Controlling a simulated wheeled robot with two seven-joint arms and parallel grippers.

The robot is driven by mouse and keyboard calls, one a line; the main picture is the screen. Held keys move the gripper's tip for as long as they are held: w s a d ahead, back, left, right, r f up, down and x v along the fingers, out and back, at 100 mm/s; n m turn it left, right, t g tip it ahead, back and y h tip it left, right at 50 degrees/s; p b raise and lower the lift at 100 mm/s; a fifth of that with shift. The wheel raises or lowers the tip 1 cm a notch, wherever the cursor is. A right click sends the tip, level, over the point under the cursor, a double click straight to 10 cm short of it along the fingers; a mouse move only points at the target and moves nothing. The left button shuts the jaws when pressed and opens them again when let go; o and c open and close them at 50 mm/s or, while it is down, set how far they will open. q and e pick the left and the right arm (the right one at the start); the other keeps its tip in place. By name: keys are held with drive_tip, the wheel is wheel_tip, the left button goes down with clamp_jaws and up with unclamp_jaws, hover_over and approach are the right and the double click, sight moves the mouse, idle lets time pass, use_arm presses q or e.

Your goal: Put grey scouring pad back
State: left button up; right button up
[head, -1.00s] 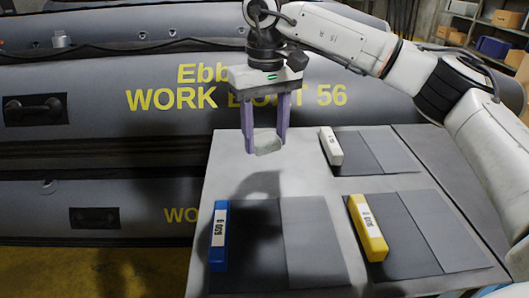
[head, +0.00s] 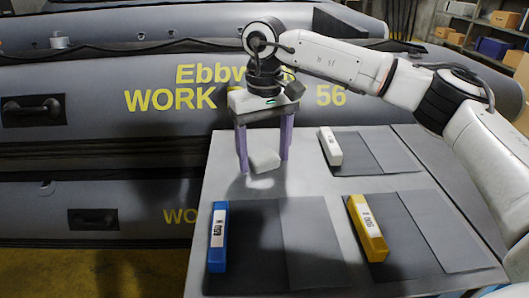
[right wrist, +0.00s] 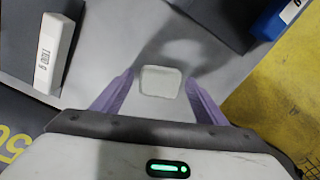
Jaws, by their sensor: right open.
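A small light-grey pad (head: 264,161) sits on the grey table top (head: 225,185), near the table's far left part. It also shows in the right wrist view (right wrist: 161,82). My right gripper (head: 264,165) is above the table with its purple fingers pointing down, one on each side of the pad. In the right wrist view my right gripper (right wrist: 160,77) is open, with a visible gap between each finger and the pad. My left gripper is not in view.
A white block (head: 331,146), a blue block (head: 218,237) and a yellow block (head: 367,229) lie on or beside dark grey mats on the table. Large grey inflatable boats (head: 90,75) stand behind the table. Shelves with boxes (head: 495,47) are at the back right.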

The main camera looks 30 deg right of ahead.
sight(265, 156)
wheel_tip(265, 156, up, 12)
drive_tip(key=p, duration=0.1)
drive_tip(key=shift+r, duration=0.15)
idle(0.3)
idle(0.4)
